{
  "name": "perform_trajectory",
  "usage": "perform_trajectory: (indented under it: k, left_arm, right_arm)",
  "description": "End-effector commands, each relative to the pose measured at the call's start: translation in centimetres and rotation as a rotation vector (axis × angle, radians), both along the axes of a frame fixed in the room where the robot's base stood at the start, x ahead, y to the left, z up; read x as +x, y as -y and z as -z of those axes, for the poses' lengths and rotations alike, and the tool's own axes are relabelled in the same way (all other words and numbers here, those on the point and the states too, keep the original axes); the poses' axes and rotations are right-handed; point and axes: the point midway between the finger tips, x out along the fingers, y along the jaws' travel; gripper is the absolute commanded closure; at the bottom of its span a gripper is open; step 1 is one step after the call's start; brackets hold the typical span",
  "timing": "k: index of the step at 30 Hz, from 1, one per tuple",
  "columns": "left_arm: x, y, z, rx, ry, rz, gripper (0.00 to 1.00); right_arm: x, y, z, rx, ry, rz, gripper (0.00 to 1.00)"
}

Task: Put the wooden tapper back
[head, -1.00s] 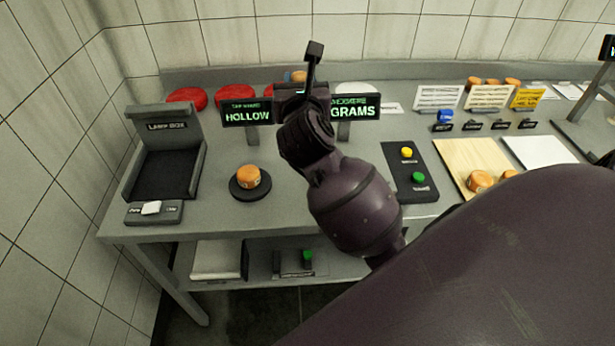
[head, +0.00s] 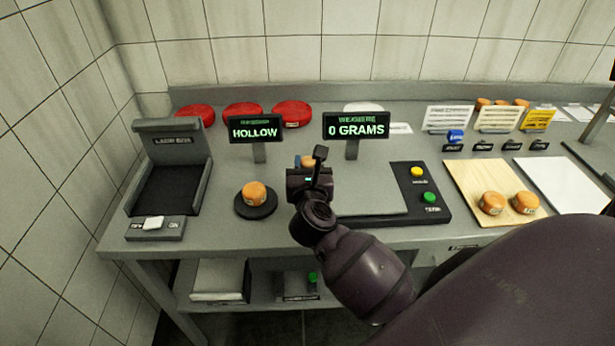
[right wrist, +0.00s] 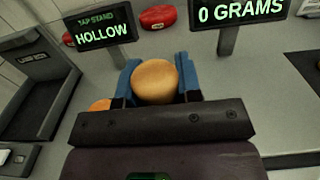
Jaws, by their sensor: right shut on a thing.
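My right gripper (head: 306,162) is over the table between the tap stand and the weigher. In the right wrist view its blue fingers (right wrist: 157,72) are shut on a round, tan, smooth head, which I take to be the wooden tapper (right wrist: 155,82). Any handle is hidden behind the gripper body. In the head view only a small orange-tan bit of the tapper (head: 308,159) shows past the gripper. An orange cheese wheel (head: 255,193) sits on the round black tap stand (head: 255,211); its display (head: 255,128) reads HOLLOW. My left gripper is not in view.
The weigher display (head: 356,126) reads 0 GRAMS; its grey plate (head: 372,202) looks bare. A lamp box (head: 172,170) stands at left. Red wheels (head: 243,110) lie at the back. Two cheese wheels sit on a wooden board (head: 476,178), beside a white board (head: 560,183).

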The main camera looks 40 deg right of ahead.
Motion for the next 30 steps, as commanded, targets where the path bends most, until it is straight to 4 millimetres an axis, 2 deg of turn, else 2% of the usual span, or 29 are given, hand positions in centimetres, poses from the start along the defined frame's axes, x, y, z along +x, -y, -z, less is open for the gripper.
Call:
perform_trajectory:
  k: [3,6,21,22,26,30]
  left_arm:
    - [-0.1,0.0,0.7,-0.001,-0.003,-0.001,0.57]
    - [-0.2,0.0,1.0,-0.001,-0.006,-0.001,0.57]
    - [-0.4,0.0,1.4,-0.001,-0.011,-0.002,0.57]
    - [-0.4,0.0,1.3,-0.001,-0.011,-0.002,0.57]
    - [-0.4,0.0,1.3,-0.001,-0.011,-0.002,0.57]
    - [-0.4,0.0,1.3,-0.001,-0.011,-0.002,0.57]
  right_arm:
    - [0.0,0.0,2.1,-0.002,-0.005,0.0,1.0]
    - [0.0,0.0,3.0,-0.002,-0.002,0.0,1.0]
    - [0.0,0.0,3.7,-0.001,-0.001,-0.001,1.0]
    - [0.0,0.0,3.7,-0.002,-0.001,-0.001,0.63]
    - [0.0,0.0,3.6,-0.002,-0.001,0.0,0.43]
    - [0.0,0.0,3.6,-0.001,-0.001,0.0,0.42]
